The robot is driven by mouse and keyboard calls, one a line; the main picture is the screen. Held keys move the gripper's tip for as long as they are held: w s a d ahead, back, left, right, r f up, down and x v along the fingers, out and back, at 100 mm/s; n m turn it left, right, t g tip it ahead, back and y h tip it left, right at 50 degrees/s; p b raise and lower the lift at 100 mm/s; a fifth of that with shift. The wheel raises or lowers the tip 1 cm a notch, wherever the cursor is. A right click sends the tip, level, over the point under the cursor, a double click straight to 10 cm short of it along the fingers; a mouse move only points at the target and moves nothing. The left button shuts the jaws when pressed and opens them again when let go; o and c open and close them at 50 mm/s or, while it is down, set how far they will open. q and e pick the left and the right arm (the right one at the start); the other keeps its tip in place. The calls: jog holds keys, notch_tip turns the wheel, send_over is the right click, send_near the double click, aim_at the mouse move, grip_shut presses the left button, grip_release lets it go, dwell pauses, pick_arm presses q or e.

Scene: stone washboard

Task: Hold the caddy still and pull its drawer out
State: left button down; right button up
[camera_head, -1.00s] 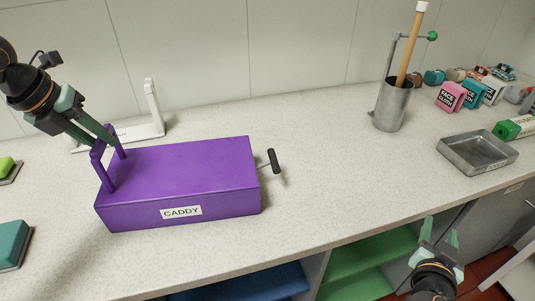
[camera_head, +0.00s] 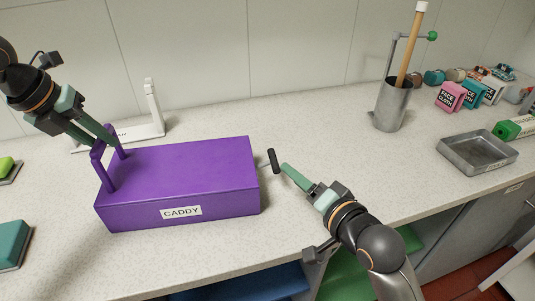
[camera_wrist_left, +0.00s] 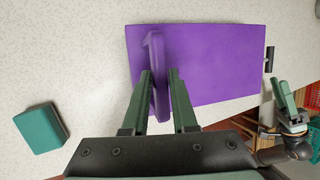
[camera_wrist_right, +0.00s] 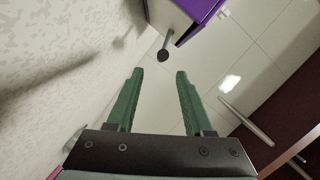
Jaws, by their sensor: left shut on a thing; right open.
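The purple caddy (camera_head: 190,175), labelled CADDY, lies on the counter at the left of the head view. A purple upright handle (camera_head: 103,172) stands on its left end. My left gripper (camera_head: 112,140) is shut on that handle; the left wrist view shows the handle (camera_wrist_left: 158,75) between the fingers. The drawer's black knob (camera_head: 273,161) sticks out on a thin rod from the caddy's right end. My right gripper (camera_head: 284,169) is open just right of the knob. In the right wrist view the knob (camera_wrist_right: 163,55) lies ahead of the open fingertips, apart from them.
A white stand (camera_head: 150,115) is behind the caddy. A teal block (camera_head: 12,245) lies at the left. A metal cup (camera_head: 391,105) with a wooden stick and a metal tray (camera_head: 478,152) are to the right. The counter between caddy and cup is clear.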

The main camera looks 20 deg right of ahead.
aim_at(273, 160)
jog(key=shift+w+a, duration=0.25)
jog(key=shift+w, duration=0.05)
jog(key=x, duration=1.1)
jog(key=shift+w+a, duration=0.1)
jog(key=shift+w, duration=0.1)
jog(key=shift+c, duration=0.4)
grip_shut()
dwell(0.4)
